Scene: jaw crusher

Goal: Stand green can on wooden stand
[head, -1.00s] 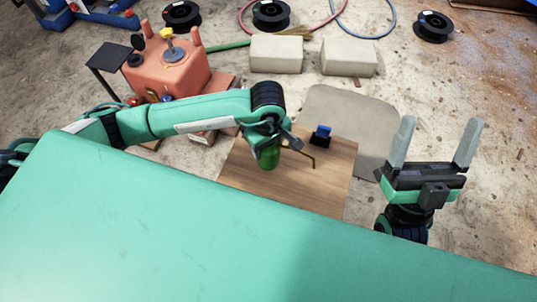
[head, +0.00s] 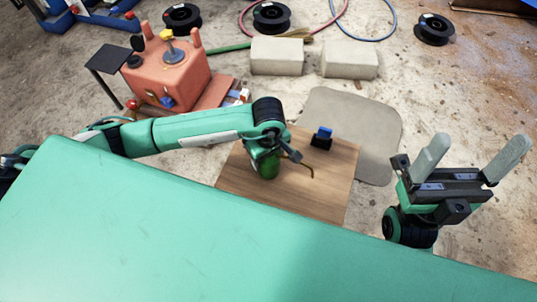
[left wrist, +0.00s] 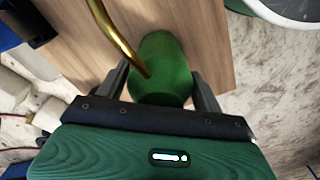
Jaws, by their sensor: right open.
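The green can (head: 267,166), with a bent brass-coloured spout (head: 309,171), is upright or nearly so over the wooden stand (head: 330,187). My left gripper (head: 266,150) is at the can from above. In the left wrist view the can (left wrist: 163,72) sits between the two fingers of my left gripper (left wrist: 160,85), which look shut on it, and the spout (left wrist: 114,38) crosses in front. I cannot tell whether the can's base touches the wood. My right gripper (head: 466,165) is open and empty at the right, away from the stand.
A small black and blue item (head: 321,138) stands on the wooden top near the can. A grey mat (head: 372,130) lies behind it. Two pale blocks (head: 277,56) and an orange machine (head: 168,78) are further back. A large green surface (head: 150,230) fills the front.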

